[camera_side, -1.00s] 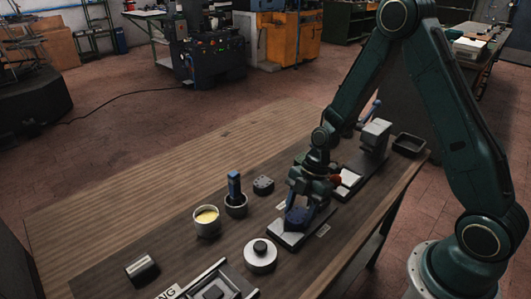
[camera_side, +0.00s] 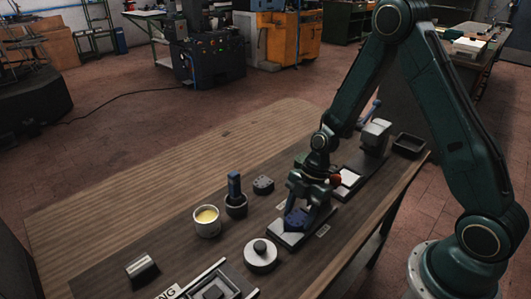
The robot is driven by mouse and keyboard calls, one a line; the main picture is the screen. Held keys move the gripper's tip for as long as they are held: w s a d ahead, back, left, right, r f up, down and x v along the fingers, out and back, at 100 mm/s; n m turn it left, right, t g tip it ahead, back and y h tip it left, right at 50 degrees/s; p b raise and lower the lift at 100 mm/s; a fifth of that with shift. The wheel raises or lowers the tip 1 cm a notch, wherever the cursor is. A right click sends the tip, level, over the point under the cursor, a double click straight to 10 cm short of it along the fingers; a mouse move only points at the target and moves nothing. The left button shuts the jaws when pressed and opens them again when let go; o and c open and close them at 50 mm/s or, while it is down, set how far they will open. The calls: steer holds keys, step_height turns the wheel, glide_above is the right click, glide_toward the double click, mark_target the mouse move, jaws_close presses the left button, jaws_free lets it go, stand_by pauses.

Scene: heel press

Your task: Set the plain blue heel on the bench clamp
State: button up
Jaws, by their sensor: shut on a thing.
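The plain blue heel (camera_side: 297,219) is dark blue and sits low between the fingers of my gripper (camera_side: 308,202), over a grey plate (camera_side: 283,238) at the bench's front. My gripper is shut on it, pointing down. I cannot tell whether the heel touches the plate or hangs just above it. A grey block-like device with a blue lever (camera_side: 375,136), which looks like the bench clamp, stands farther back to the right of my gripper.
A white pad (camera_side: 349,177) lies right of my gripper and a dark tray (camera_side: 408,145) is at the far right. Left are a round lidded tin (camera_side: 260,256), a pot of yellow paste (camera_side: 207,221), a blue-handled brush in a cup (camera_side: 235,197) and a dark block (camera_side: 263,185).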

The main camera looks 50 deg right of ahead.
steer(key=o, duration=1.2)
steer(key=shift+o, duration=0.2)
steer(key=shift+d+r, duration=0.1)
steer(key=shift+r, duration=0.1)
steer(key=v, duration=1.3)
steer(key=shift+r, duration=0.15)
steer(key=shift+d, duration=0.1)
steer(key=s+a+r+m+t+h, duration=0.1)
steer(key=s+r+m+t+h, duration=0.1)
steer(key=s+r+m, duration=0.6)
steer(key=s+a+r+m+t+h, duration=0.2)
steer(key=s+r+m+t, duration=0.1)
steer(key=s+r+m, duration=0.5)
steer(key=shift+s+r+m+t, duration=0.25)
steer(key=shift+s+m+t, duration=0.05)
steer(key=shift+s+m, duration=0.75)
